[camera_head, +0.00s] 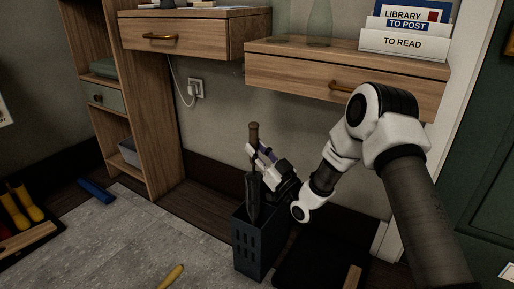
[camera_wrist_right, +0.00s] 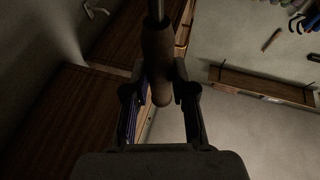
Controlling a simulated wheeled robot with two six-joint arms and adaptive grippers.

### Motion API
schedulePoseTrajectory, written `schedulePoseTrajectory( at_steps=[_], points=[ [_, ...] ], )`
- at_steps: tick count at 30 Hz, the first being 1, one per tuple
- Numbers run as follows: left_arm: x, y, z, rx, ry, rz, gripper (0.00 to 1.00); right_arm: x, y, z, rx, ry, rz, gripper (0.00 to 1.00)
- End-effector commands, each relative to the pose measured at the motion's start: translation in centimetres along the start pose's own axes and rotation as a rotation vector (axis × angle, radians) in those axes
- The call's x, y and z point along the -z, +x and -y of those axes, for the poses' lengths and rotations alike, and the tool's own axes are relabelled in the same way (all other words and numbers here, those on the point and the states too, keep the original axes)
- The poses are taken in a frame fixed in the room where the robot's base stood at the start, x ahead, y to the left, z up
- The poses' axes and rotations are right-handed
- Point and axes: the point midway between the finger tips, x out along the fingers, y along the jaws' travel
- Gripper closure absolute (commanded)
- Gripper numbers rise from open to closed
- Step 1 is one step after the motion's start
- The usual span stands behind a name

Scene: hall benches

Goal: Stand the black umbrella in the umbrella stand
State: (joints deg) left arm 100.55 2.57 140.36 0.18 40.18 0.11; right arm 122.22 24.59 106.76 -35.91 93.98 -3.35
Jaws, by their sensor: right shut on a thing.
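The black umbrella (camera_head: 254,198) is close to upright, with its brown handle (camera_head: 254,134) at the top. My right gripper (camera_head: 259,158) is shut on the umbrella near its upper part. The wrist view shows the brown handle (camera_wrist_right: 159,62) between the two fingers (camera_wrist_right: 158,92). The dark umbrella stand (camera_head: 258,245), a tall box with slots in its side, is on the floor directly below. The umbrella's lower end is at the stand's top opening; I cannot tell how deep it reaches. My left gripper is not in view.
Wooden wall drawers (camera_head: 340,83) hang above, carrying a letter holder (camera_head: 405,42). An open shelf unit (camera_head: 120,110) stands at left. A dark mat (camera_head: 318,262) lies right of the stand. Yellow boots (camera_head: 24,205) are at far left, and a yellow object (camera_head: 171,277) lies on the grey rug (camera_head: 125,245).

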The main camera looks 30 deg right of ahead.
Motion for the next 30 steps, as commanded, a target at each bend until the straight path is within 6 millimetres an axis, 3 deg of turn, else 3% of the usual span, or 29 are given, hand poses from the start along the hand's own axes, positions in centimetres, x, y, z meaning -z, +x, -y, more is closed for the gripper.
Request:
schedulePoseTrajectory(
  at_steps=[18,30],
  points=[
    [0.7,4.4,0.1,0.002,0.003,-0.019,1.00,-5.7,-2.3,0.0,0.000,0.000,-0.001,1.00],
    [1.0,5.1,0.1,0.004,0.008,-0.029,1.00,-6.7,-2.7,0.0,0.000,0.000,-0.002,1.00]
  ],
)
